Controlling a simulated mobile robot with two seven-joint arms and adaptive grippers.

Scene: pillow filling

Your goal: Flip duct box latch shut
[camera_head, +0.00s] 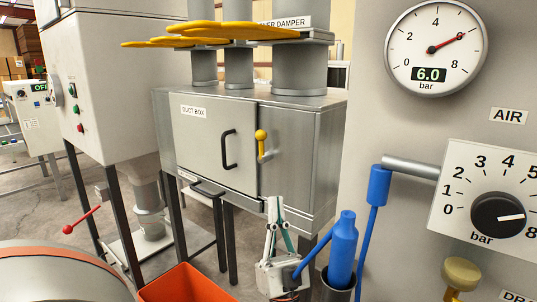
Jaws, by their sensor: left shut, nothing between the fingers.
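The duct box (213,150) is a grey metal cabinet on legs in the middle, labelled DUCT BOX. Its front door has a black pull handle (229,149) and looks flush with the frame. The latch (262,145) is a yellow lever with a round knob, just right of the door's right edge. It stands upright, knob at the top. My left gripper (274,203) points up in the lower middle, below and slightly right of the latch in the picture. Its fingers are together and empty, apart from the latch. My right gripper is not in view.
A grey panel with a gauge (437,48) reading 6.0 bar and a regulator knob (498,215) fills the right. A blue tool (342,250) stands in a holder right of my gripper. Yellow damper handles (230,30) jut above the box. An orange bin (185,285) is at the bottom.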

